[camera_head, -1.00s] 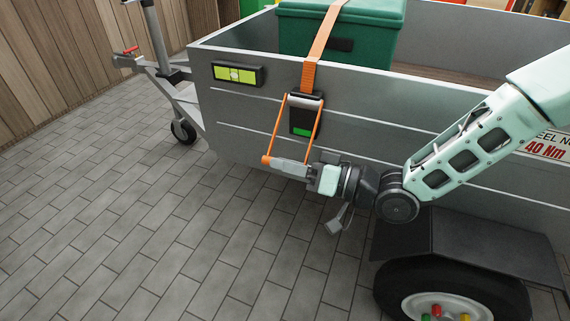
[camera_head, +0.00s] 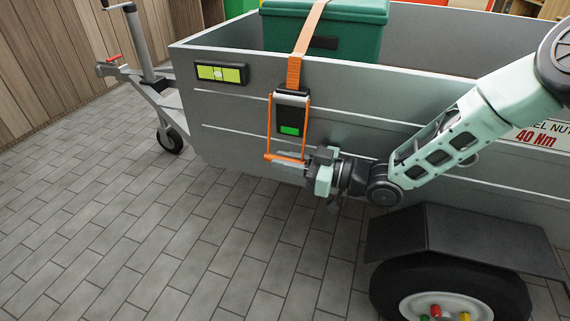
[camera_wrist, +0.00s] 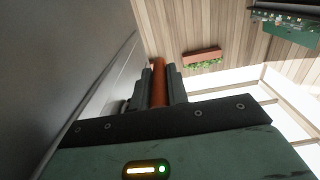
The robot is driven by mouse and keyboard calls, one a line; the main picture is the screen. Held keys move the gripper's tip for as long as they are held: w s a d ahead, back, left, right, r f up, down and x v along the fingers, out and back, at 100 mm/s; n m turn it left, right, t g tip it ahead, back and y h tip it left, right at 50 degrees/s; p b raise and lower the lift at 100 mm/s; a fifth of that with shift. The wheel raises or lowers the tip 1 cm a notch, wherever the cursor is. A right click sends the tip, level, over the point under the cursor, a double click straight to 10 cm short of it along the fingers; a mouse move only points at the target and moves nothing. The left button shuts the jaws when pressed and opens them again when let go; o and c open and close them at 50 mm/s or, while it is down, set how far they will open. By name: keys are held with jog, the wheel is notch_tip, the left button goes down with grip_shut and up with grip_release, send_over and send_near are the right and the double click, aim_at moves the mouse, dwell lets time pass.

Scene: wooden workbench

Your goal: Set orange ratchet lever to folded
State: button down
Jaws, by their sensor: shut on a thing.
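The orange ratchet lever (camera_head: 270,130) is a U-shaped frame on the trailer's grey side wall. It hangs down around the black ratchet body (camera_head: 289,112), which has a green patch low on its face. The lever's crossbar is at the bottom, close to the wall. My gripper (camera_head: 287,160) comes from the right and is shut on the crossbar. In the wrist view the orange bar (camera_wrist: 158,82) lies between the two dark fingers, with the grey wall to the left.
An orange strap (camera_head: 303,50) runs from the ratchet up over a green box (camera_head: 349,35) in the trailer (camera_head: 230,112). A yellow-green level (camera_head: 221,73) is on the wall at left. A fender (camera_head: 465,235) and wheel stand below right. The paved floor is clear.

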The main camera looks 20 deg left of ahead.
jog(key=shift+w, duration=0.1)
dwell(0.3)
jog(key=c, duration=1.4)
grip_release()
jog(key=shift+o, duration=0.2)
jog(key=shift+d, duration=0.1)
jog(key=s+d+p, duration=0.1)
jog(key=d+p, duration=0.4)
jog(key=d, duration=1.2)
jog(key=shift+s+d, duration=0.15)
jog(key=shift+s, duration=0.05)
